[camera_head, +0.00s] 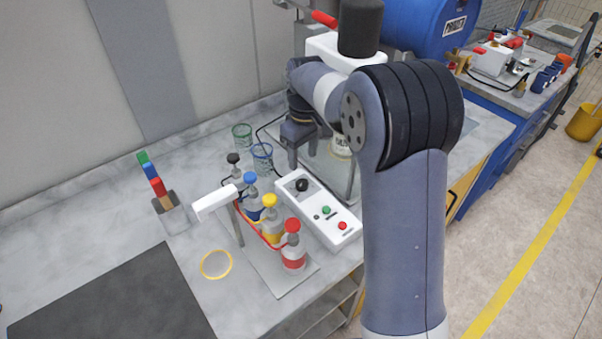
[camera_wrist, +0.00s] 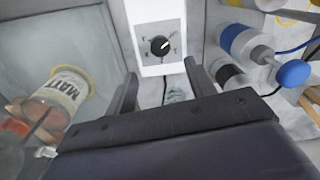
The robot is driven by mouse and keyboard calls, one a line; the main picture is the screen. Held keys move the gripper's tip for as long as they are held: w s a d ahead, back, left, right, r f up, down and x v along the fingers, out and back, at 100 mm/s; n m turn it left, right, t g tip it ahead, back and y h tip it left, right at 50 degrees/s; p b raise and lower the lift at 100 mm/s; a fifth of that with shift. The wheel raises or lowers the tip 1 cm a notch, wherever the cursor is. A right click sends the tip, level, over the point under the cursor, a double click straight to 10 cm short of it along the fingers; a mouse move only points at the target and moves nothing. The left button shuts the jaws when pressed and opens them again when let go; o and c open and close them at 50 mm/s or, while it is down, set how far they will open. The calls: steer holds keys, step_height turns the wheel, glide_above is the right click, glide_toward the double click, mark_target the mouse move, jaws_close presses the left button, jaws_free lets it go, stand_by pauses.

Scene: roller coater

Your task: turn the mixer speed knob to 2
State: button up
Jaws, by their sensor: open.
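The speed knob (camera_head: 302,184) is a round black dial on the white control box (camera_head: 330,218). In the wrist view the knob (camera_wrist: 160,46) sits beyond and between my fingertips, with a white pointer mark toward the upper right. Small markings ring it, too small to read. My gripper (camera_head: 302,160) is open and empty, just behind the knob in the head view. In the wrist view my gripper (camera_wrist: 161,70) has its two dark fingers apart, with the knob ahead of them and not between the pads. I cannot tell its exact height above the box.
Bottles with blue (camera_head: 250,178), yellow (camera_head: 269,200) and red (camera_head: 292,226) caps stand close left of the box. A green button (camera_head: 326,210) and a red button (camera_head: 342,225) are on the box. A can labelled MATT (camera_wrist: 62,88) stands at left in the wrist view.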

mark_target(302, 182)
step_height(302, 182, down, 9)
steer(key=shift+a+r+p, duration=0.1)
steer(key=shift+p, duration=0.6)
steer(key=shift+c, duration=0.3)
steer(key=shift+s, duration=0.1)
steer(key=c, duration=0.9)
